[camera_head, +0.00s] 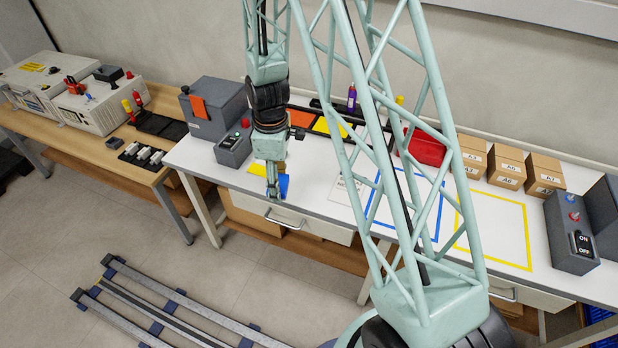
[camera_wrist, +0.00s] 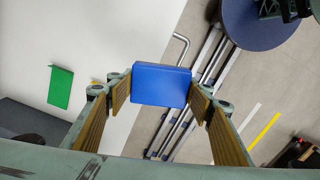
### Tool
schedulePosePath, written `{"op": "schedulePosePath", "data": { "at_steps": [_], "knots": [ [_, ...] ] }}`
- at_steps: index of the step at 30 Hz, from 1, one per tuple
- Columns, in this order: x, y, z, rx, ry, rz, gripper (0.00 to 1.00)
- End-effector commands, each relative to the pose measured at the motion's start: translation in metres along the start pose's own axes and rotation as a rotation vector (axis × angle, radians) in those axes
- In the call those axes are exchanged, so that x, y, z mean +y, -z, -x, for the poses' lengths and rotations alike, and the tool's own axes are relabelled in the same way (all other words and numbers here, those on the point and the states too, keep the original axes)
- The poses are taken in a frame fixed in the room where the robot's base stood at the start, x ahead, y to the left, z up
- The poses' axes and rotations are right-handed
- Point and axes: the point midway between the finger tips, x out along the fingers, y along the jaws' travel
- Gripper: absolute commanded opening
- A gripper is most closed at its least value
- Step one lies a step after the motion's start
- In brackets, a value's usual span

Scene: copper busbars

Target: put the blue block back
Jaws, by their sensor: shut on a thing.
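The blue block (camera_wrist: 160,85) is between my gripper's fingertips (camera_wrist: 160,92) in the wrist view, pinched by the brown finger pads on both sides. In the head view my gripper (camera_head: 272,188) points down near the front edge of the white table (camera_head: 318,178). Blue (camera_head: 284,182) shows just right of the fingers there; the rest is hidden by my gripper. I cannot tell the block's exact height above the table. A blue outlined square (camera_head: 438,220) is marked on the table to the right of my gripper.
A green piece (camera_wrist: 60,87) lies on the white surface in the wrist view. A yellow piece (camera_head: 257,168) is behind my gripper. A grey control box (camera_head: 234,148) stands left. A yellow outlined square (camera_head: 528,240), cardboard boxes (camera_head: 508,167) and a red item (camera_head: 424,148) are farther right.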

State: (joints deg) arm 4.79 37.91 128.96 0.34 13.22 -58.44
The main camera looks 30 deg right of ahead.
Motion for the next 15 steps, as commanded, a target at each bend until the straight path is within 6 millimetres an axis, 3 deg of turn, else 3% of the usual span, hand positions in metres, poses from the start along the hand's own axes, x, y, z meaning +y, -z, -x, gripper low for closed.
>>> {"op": "schedulePosePath", "data": {
  "at_steps": [15],
  "knots": [
    [-0.021,-0.038,-0.011,0.000,-0.001,0.415,0.33]
  ]
}}
